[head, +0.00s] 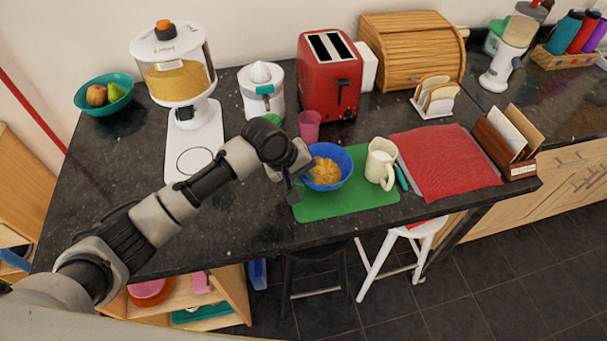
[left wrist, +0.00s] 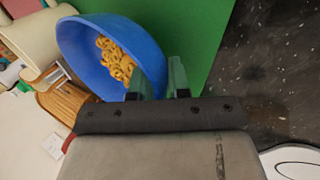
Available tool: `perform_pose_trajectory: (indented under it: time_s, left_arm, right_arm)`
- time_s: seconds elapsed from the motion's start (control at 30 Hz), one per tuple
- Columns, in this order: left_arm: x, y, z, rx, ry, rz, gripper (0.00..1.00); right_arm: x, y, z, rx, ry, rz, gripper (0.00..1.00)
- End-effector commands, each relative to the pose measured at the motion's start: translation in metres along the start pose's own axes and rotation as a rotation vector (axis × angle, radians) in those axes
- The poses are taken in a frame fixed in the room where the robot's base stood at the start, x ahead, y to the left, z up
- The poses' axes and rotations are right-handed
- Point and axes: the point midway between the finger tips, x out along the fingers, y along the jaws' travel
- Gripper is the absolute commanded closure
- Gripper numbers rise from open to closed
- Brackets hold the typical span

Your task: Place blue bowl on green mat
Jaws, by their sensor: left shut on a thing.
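The blue bowl (head: 343,159) holds yellow-orange pieces and is over the back left part of the green mat (head: 350,203). My left gripper (head: 299,180) is shut on the bowl's left rim. In the left wrist view, its two fingers (left wrist: 160,76) straddle the rim of the bowl (left wrist: 84,48), with the mat (left wrist: 205,28) behind. The bowl looks close to level in the head view. I cannot tell whether its base touches the mat. My right gripper is not in view.
A cream jug (head: 380,164) stands just right of the bowl. A pink cup (head: 309,126) and a green-topped item (head: 271,119) are behind it. A red cloth (head: 445,163) lies to the right. The red toaster (head: 330,76) stands behind. The dark counter front left of the mat is clear.

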Motion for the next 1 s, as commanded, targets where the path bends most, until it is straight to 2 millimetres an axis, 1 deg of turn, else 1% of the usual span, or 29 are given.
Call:
perform_pose_trajectory:
  time_s: [0.03,0.13,0.47,0.5,0.63,0.67,0.9,1.0]
  left_arm:
    - [0.0038,-0.0018,0.0,0.0,0.0,0.0,1.0]
    - [0.01,-0.0049,0.0003,0.001,0.001,0.002,1.0]
    - [0.0125,-0.006,0.0004,0.0,0.001,0.002,1.0]
    - [0.0132,-0.0066,0.0004,0.0,0.001,0.001,0.8]
    - [0.013,-0.0066,0.0004,0.001,0.001,0.001,0.6]
    - [0.013,-0.0066,0.0004,0.001,0.001,0.001,0.57]
    - [0.0125,-0.0064,0.0003,0.001,0.001,0.001,0.57]
    - [0.0082,-0.0054,-0.0001,0.001,0.002,0.002,0.57]
  right_arm:
    - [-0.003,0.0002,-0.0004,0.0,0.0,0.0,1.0]
    - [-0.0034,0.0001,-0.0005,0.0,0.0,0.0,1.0]
    - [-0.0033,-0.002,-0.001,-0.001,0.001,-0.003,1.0]
    - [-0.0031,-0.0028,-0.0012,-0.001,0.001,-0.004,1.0]
    - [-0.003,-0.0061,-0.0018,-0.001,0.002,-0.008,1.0]
    - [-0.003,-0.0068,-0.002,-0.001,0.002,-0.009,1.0]
    - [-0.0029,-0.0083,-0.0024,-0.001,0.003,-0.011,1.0]
    - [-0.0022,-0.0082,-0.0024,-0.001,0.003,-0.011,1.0]
